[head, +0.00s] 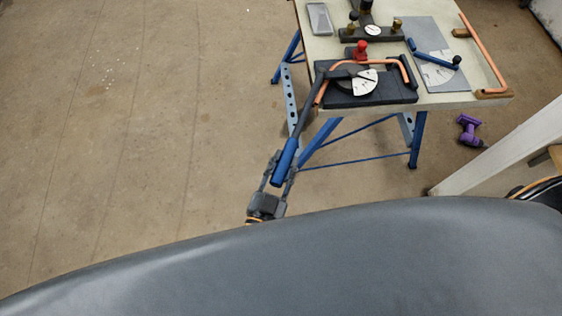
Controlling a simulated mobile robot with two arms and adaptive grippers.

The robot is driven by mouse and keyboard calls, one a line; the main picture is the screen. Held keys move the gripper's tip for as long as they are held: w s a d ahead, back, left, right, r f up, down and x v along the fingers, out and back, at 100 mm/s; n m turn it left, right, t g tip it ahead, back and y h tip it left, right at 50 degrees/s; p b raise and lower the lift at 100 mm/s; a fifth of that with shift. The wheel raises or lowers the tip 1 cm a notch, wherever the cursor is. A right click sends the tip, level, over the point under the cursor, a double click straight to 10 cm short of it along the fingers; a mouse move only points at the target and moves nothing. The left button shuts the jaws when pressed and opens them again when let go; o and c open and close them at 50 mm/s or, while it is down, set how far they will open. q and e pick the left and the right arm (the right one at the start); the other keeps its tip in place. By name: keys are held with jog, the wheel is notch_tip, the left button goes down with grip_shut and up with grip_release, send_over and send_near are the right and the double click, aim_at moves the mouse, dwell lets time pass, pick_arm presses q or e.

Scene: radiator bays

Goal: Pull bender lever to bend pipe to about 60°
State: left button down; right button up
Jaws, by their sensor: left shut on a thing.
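The pipe bender (392,91) sits on the front left part of the workbench, with a black base and a white dial (361,83). Its lever (307,112) points toward me, past the bench's front edge, and ends in a blue grip. A copper pipe (362,62) lies in the bender and is bent, with one leg running along the lever; I cannot read its exact angle. My left gripper (282,172) is shut on the blue grip of the lever, off the front of the bench. My right gripper is not in view.
The bench (465,99) has blue legs. It carries an angle plate with a blue arm (437,58), a bent copper pipe (482,52), a black fixture (371,35) and a grey tray (319,18). A purple drill (470,130) lies on the floor. The floor at left is clear.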

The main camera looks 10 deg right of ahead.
pick_arm(q)
jog(key=shift+s+d+f, duration=0.1)
jog(key=shift+s+d, duration=0.1)
jog(key=shift+d, duration=0.05)
jog(key=c, duration=1.1)
grip_release()
jog(key=shift+d, duration=0.15)
jog(key=shift+o, duration=0.2)
jog(key=v, duration=1.2)
jog(key=shift+a, duration=0.2)
jog(key=shift+w, duration=0.15)
